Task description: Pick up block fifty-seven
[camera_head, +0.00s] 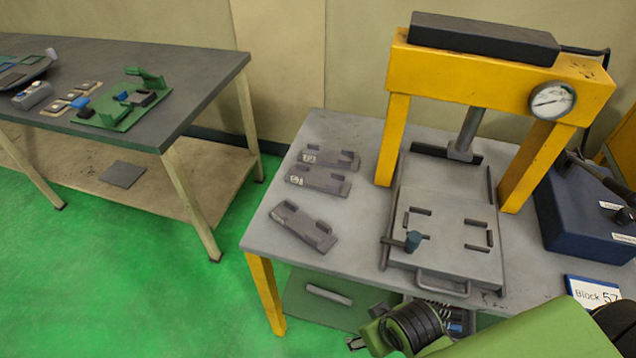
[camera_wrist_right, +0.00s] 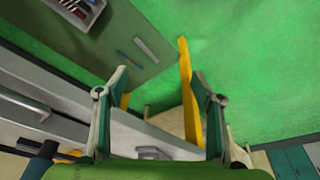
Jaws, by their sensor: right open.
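A white card reading "Block 57" (camera_head: 594,293) stands at the right front of the press table. Three grey blocks lie left of the press: a back block (camera_head: 342,160), a middle block (camera_head: 322,181) and a front block (camera_head: 303,228). In the head view, my right arm is at the bottom, in front of the table edge, away from the blocks. My left gripper is not in view.
A yellow-framed press (camera_head: 402,110) with a gauge stands on the grey table (camera_head: 275,228). Its plate has a front handle (camera_head: 443,287). A blue box (camera_head: 578,222) stands at right. Another table (camera_head: 200,75) holds a green fixture (camera_head: 118,108) and small parts. Green floor lies between.

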